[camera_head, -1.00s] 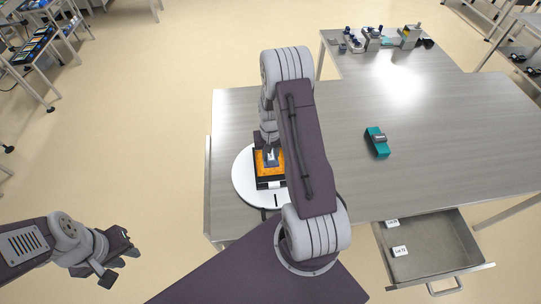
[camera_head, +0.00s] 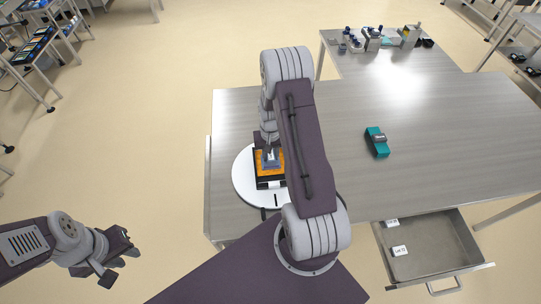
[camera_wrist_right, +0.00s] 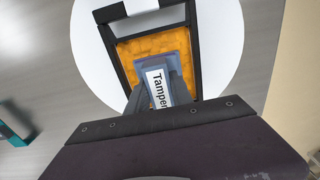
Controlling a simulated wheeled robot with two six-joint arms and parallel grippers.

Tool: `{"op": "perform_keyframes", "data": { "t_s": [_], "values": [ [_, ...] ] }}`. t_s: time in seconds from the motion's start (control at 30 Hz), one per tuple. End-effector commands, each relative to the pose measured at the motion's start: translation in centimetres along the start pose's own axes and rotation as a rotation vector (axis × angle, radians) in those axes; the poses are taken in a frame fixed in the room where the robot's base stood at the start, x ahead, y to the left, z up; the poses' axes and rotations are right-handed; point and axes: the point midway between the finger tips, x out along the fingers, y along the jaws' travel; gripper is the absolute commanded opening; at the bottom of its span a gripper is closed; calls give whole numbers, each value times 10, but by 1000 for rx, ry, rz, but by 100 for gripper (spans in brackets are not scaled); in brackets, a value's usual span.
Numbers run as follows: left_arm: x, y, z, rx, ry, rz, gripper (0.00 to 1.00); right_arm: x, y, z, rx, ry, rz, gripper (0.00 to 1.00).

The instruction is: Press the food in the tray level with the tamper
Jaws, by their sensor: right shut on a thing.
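The tray (camera_head: 285,178) has a black rim and holds orange food (camera_wrist_right: 150,45); it sits on a round white plate (camera_head: 243,184) at the table's left end. The tamper (camera_wrist_right: 166,76), a grey-blue tool with a white "Tamper" label, is over the food inside the tray. My right gripper (camera_head: 268,150) is shut on the tamper, largely hidden by my arm in the head view. I cannot tell how firmly the tamper rests on the food. My left gripper (camera_head: 118,262) is off the table at the lower left, empty, its fingers apart.
A teal block with a dark grey top (camera_head: 377,142) lies on the table (camera_head: 450,130) to the right. A drawer (camera_head: 430,240) with labelled white pieces is open at the front right. Small equipment (camera_head: 385,38) stands at the back. The table's middle right is clear.

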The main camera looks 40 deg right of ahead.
Motion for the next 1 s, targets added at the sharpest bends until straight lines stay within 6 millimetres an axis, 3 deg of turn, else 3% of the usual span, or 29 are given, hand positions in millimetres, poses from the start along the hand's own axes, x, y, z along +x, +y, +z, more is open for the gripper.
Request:
{"op": "perform_keyframes", "data": {
  "t_s": [0.67, 1.0],
  "values": [
    [-61, 1, -6, 0, 0, 0, 27, -74, 0, 0, 0, 0, 0, 0],
    [-60, 1, -6, 0, 0, 0, 27, -74, 0, 0, 0, 0, 0, 0]
  ]
}}
